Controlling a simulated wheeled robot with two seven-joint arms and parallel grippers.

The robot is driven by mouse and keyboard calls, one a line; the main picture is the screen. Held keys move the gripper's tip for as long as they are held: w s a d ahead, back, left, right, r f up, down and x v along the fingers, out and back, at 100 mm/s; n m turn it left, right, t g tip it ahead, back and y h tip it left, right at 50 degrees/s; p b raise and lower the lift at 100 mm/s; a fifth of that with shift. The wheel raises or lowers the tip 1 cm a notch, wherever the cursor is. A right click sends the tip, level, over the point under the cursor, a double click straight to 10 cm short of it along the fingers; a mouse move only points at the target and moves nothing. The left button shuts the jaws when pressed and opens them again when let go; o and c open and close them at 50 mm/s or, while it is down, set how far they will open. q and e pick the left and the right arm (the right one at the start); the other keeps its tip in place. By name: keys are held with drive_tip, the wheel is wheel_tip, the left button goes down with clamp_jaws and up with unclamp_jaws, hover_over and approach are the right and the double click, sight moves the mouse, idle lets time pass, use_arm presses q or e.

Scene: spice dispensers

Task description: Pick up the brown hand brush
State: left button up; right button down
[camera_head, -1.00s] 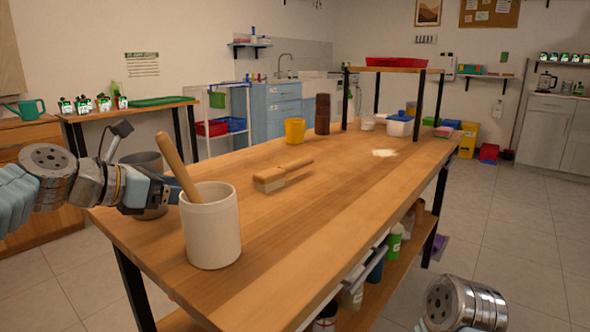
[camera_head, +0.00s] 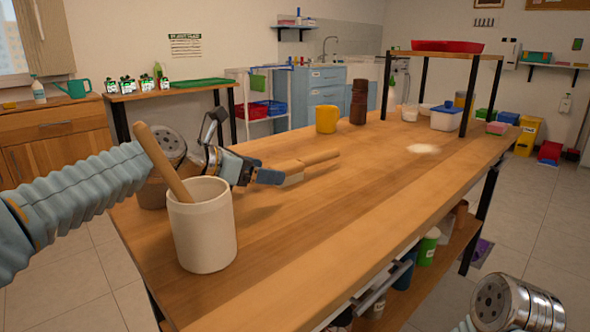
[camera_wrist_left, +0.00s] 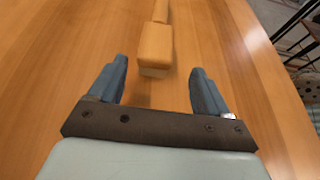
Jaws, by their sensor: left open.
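The brown hand brush (camera_head: 300,165) lies on the wooden table, its handle pointing to the back right in the head view. My left gripper (camera_head: 272,176) is close to the brush head, whose near end it partly hides. In the left wrist view the brush (camera_wrist_left: 155,47) lies ahead, its block end just beyond the fingertips and roughly midway between them. My left gripper (camera_wrist_left: 158,72) is open and empty, and I see no contact with the brush. My right arm shows at the bottom right of the head view, but its fingers are outside the picture.
A white pot (camera_head: 203,237) with a wooden stick stands in front of my left arm. A yellow cup (camera_head: 326,119) and a brown cylinder (camera_head: 358,102) stand farther back. A white powder patch (camera_head: 424,149) lies to the right. The table's front right is clear.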

use_arm(q)
drive_tip(key=x, duration=0.5)
drive_tip(key=shift+w+a+f, duration=0.15)
drive_tip(key=shift+w+a, duration=0.05)
drive_tip(key=shift+w, duration=0.1)
drive_tip(key=c, duration=1.1)
